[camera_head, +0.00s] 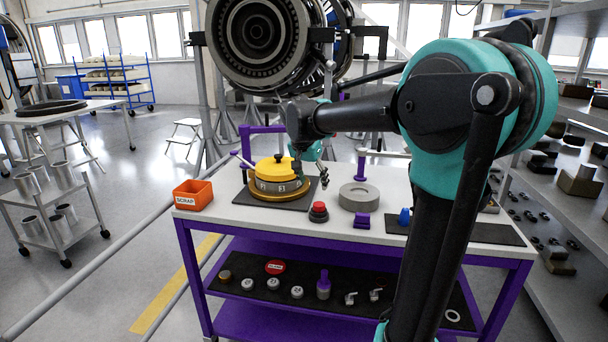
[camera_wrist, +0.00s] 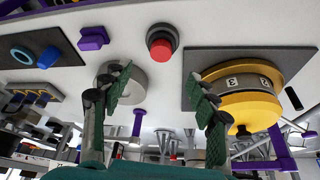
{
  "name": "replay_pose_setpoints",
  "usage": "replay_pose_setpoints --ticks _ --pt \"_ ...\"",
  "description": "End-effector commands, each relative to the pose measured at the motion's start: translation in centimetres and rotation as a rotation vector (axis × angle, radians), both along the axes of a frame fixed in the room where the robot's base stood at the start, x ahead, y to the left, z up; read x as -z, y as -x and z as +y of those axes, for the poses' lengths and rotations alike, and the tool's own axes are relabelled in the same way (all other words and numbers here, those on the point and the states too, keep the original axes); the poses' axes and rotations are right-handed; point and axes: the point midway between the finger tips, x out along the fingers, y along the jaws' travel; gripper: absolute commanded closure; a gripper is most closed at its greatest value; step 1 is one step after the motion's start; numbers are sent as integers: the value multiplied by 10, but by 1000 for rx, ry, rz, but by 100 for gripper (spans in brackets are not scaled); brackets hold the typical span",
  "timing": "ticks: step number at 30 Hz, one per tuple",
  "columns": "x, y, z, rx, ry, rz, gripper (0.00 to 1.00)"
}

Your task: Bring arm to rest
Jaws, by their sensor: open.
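My gripper (camera_head: 324,172) hangs above the purple-framed workbench (camera_head: 340,224), just right of the yellow round fixture (camera_head: 280,168). In the wrist view my gripper (camera_wrist: 160,95) has its two green-padded fingers spread wide with nothing between them. My arm reaches in from the right of the head view, its forearm nearly level over the bench. The fixture sits on a dark mat and carries numbered labels. It also shows behind the right finger in the wrist view (camera_wrist: 250,95).
An orange scrap bin (camera_head: 193,194) is at the bench's left end. The turbofan (camera_head: 262,40) hangs behind. Shelves (camera_head: 560,180) stand at right.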

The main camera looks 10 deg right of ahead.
Motion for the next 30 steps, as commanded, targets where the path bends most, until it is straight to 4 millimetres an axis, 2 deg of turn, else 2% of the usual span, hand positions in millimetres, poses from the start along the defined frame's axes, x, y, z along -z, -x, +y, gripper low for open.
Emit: replay_pose_setpoints --ticks 2,5,10,15,18,22,30 --pt "16 15 -10 -32 -4 9 41" --pt "51 48 -28 -119 -11 28 41" --pt "127 131 -57 -325 -24 45 41" --pt "188 206 -70 -498 -23 35 41" --pt "210 235 -71 -566 -18 26 41" --pt "224 254 -71 -613 -14 19 41" --pt "225 257 -71 -624 -12 17 41"
